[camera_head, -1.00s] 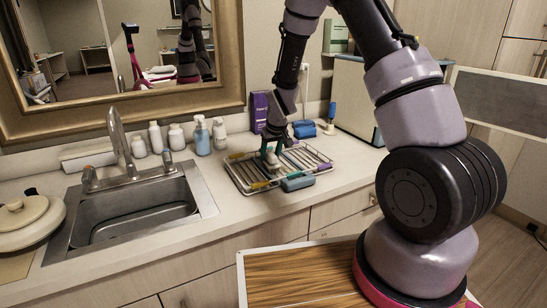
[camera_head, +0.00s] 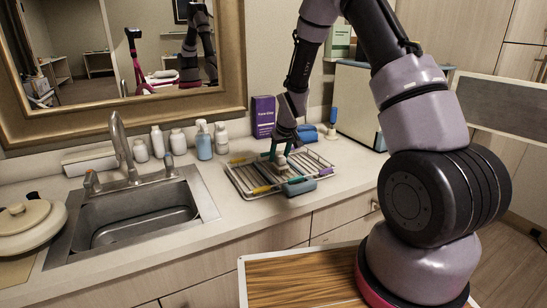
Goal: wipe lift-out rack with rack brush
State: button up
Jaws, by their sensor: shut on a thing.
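The lift-out rack (camera_head: 241,186) is a wire frame lying flat on the counter right of the sink. Thin coloured pieces, yellow and purple among them, lie across it. My gripper (camera_head: 278,154) points down over the middle of the rack. It is shut on the rack brush (camera_head: 281,163), whose pale lower part shows just under the fingers. The brush is low over the bars; I cannot tell if it touches them. The fingers and the brush's upper part are small and partly hidden.
A blue block (camera_head: 299,187) sits at the rack's front edge. A purple box (camera_head: 263,116) and a blue folded item (camera_head: 306,133) stand behind. Several bottles (camera_head: 204,141) line the wall. The sink (camera_head: 135,217) is to the left. Bare counter lies in front of the rack.

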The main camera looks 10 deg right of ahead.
jog(key=shift+w+d, duration=0.3)
jog(key=shift+d, duration=0.55)
jog(key=shift+a, duration=0.1)
jog(key=shift+s+a, duration=0.3)
jog(key=shift+a, duration=0.55)
jog(key=shift+s+a, duration=0.35)
jog(key=shift+a, duration=0.5)
jog(key=shift+s+a, duration=0.3)
jog(key=shift+a, duration=0.55)
notch_tip(320, 180, up, 7)
